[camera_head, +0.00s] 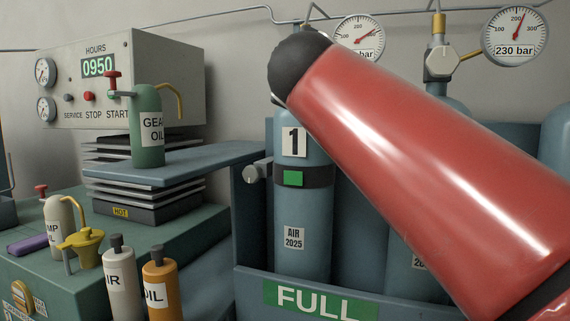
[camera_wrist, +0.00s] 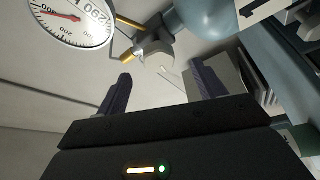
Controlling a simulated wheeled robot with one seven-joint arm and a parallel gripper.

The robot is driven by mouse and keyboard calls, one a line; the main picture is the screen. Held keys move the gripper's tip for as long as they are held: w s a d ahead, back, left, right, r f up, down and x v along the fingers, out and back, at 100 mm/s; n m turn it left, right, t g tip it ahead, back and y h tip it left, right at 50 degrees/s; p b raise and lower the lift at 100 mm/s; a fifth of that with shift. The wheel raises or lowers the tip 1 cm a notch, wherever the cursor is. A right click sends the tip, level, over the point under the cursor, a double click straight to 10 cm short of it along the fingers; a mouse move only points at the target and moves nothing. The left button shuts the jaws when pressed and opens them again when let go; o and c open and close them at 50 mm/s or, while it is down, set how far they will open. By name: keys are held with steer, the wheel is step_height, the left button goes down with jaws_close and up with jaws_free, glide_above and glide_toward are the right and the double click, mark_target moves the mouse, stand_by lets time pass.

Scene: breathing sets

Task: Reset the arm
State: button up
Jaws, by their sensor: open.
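My gripper (camera_wrist: 160,88) shows in the wrist view with its two dark fingers spread apart. Nothing is between the fingers. Beyond them are a grey and brass valve (camera_wrist: 153,46) and a pale gauge (camera_wrist: 72,20), with the blue rounded top of a cylinder (camera_wrist: 208,14) at the upper edge. The gripper touches none of these that I can see. In the head view my red arm link slants across the right half, and the gripper itself does not show there.
Cylinder 1 (camera_head: 302,220) stands in the blue rack marked FULL (camera_head: 250,285), partly behind my arm. A green oil can (camera_head: 147,142) stands on a blue shelf (camera_head: 215,160). Several bottles crowd the lower left. Gauges (camera_head: 514,36) and pipes line the wall.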

steer(key=s+d+f+m+g+h, duration=0.1)
steer(key=d+f+m+g, duration=0.15)
steer(key=f, duration=0.45)
steer(key=s+d+f+m+g, duration=0.2)
steer(key=d+f, duration=0.2)
steer(key=f, duration=0.4)
steer(key=s+d+f+m+g, duration=0.1)
steer(key=s+f+m+g, duration=0.1)
steer(key=s+f, duration=0.5)
steer(key=s+d+f+m+g+y, duration=0.1)
steer(key=s+f, duration=0.6)
steer(key=f, duration=0.9)
steer(key=s+d+f+m+g, duration=0.3)
steer(key=s+f+m+g, duration=0.2)
steer(key=f, duration=0.7)
steer(key=shift+s+d+f+g+y, duration=0.2)
steer(key=shift+s+f+g+y, duration=0.1)
steer(key=shift+s+g, duration=0.65)
steer(key=shift+r+m, duration=0.1)
steer(key=shift+m, duration=0.15)
